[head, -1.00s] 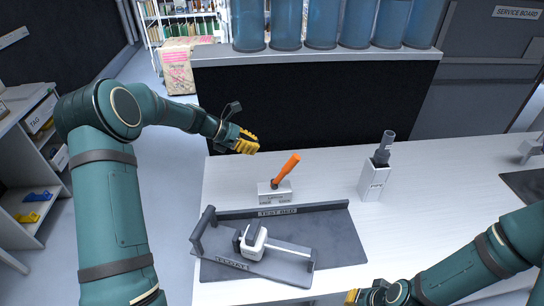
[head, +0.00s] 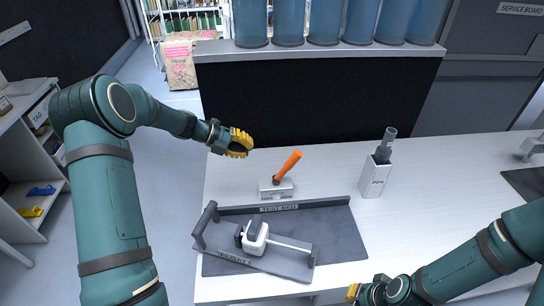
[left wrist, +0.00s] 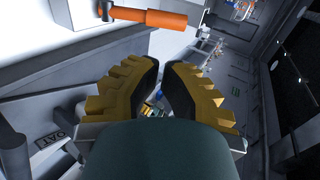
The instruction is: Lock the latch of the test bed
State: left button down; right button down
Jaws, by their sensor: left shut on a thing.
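The test bed (head: 335,228) is a dark plate with a raised, labelled back edge on the white table. Behind that edge stands a small pale latch block (head: 276,190) with an orange handle (head: 289,165) tilted up to the right. The handle also lies across the top of the left wrist view (left wrist: 150,18). My left gripper (head: 241,143) is in the air, left of and behind the handle, apart from it. Its yellow fingers are nearly together, with nothing seen between them. My right gripper (head: 353,292) shows only partly at the bottom edge; its opening is unclear.
A grey holder with a bar (head: 208,215) and a white device (head: 255,237) lies on the plate. A pale box with a grey top piece (head: 375,177) stands to the right. Blue cylinders (head: 288,22) line the rear shelf. The table right of the box is mostly clear.

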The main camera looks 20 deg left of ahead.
aim_at(290, 164)
pick_arm(q)
jog(key=x, duration=1.3)
jog(key=shift+w+d+f, duration=0.1)
jog(key=shift+d+f, duration=0.05)
jog(key=shift+d, duration=0.15)
jog(key=shift+d, duration=0.1)
jog(key=shift+w+d+f+p, duration=0.25)
jog(key=shift+d+p, duration=0.3)
jog(key=shift+s, duration=0.1)
jog(key=v, duration=1.2)
jog(key=shift+a, duration=0.25)
